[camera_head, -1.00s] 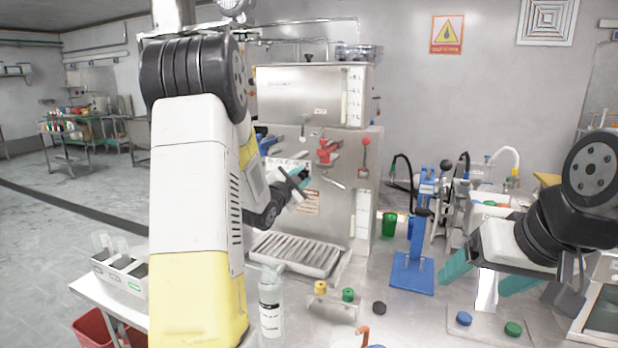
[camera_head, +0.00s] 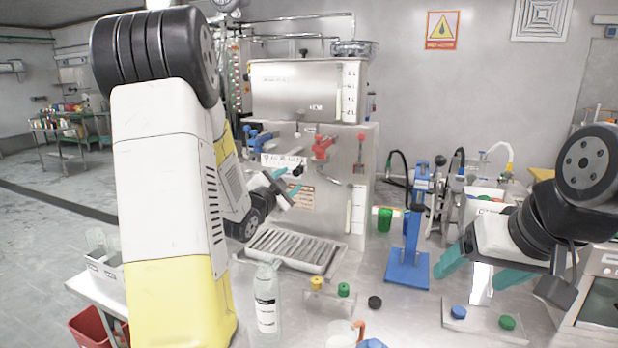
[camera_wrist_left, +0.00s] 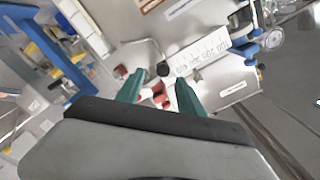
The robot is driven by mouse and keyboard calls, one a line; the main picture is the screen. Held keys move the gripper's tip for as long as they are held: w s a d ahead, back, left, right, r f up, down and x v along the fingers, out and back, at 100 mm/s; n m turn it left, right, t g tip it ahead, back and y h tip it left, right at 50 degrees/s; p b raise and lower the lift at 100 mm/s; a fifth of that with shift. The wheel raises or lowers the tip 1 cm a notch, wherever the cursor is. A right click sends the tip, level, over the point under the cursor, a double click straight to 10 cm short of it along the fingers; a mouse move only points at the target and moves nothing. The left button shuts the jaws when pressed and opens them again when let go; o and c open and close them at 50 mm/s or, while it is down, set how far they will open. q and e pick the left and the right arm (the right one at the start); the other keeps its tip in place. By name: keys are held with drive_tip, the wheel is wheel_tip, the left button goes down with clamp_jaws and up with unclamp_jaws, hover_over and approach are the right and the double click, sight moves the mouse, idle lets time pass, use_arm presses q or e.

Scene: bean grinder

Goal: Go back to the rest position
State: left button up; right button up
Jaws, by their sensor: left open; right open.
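My left gripper (camera_head: 287,188) is in front of the steel machine (camera_head: 308,90), above its drip tray, with teal fingers apart and nothing between them. In the left wrist view its two fingers (camera_wrist_left: 160,97) also stand apart, with a red and white part of the machine showing beyond the gap. My right gripper (camera_head: 482,274) is at the right, above the bench, open with its teal fingers apart. A white upright piece (camera_head: 480,284) shows between those fingers; whether they touch it I cannot tell.
A slatted drip tray (camera_head: 293,250), a clear bottle (camera_head: 267,300), a small stand with yellow and green knobs (camera_head: 330,298) and a blue-based press (camera_head: 408,268) stand on the bench. A plate with blue and green buttons (camera_head: 483,320) lies below my right gripper.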

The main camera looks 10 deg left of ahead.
use_arm(q)
drive_tip(key=shift+s+a, duration=0.1)
drive_tip(key=shift+s, duration=0.65)
drive_tip(key=s+d+n+g, duration=0.3)
drive_tip(key=s+g, duration=0.1)
drive_tip(key=s, duration=0.6)
drive_tip(key=s+d+n+g, duration=0.3)
drive_tip(key=s+d, duration=0.1)
drive_tip(key=s, duration=0.6)
drive_tip(key=s+d+n+g, duration=0.3)
drive_tip(key=s+n+g, duration=0.1)
drive_tip(key=s, duration=0.6)
drive_tip(key=shift+d+r+g, duration=0.2)
drive_tip(key=shift+d+g, duration=0.1)
